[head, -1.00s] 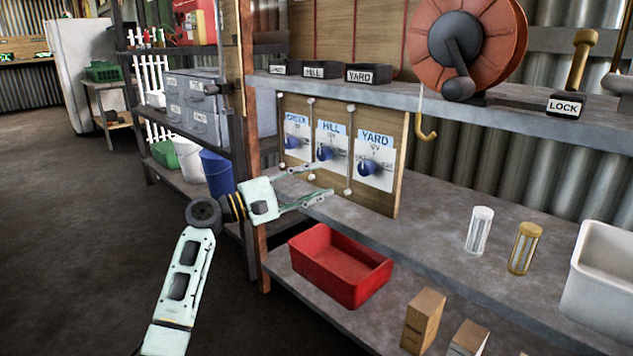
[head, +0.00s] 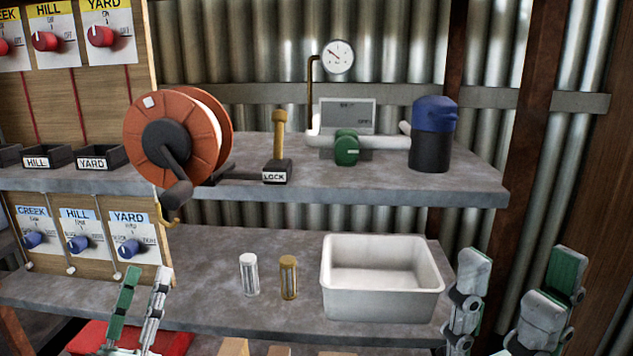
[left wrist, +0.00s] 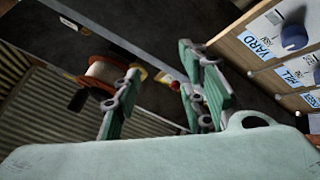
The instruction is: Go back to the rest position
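My left gripper (head: 146,275) points up in front of the lower shelf, near the blue-knob valve board (head: 92,240). Its two fingers stand apart with nothing between them. The left wrist view shows the same open, empty left gripper (left wrist: 160,65), with the valve board to its right. My right gripper (head: 518,265) stands at the lower right, fingers spread wide and empty, to the right of the white basin (head: 432,285). No contact between either gripper and a shelf object is visible.
A clear cartridge (head: 249,274) and a brass one (head: 288,277) stand left of the basin. A red hose reel (head: 140,132), LOCK lever (head: 276,170), green valve knob (head: 346,148) and blue-topped canister (head: 433,135) are on the upper shelf (head: 470,192). A red bin (head: 178,342) is below.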

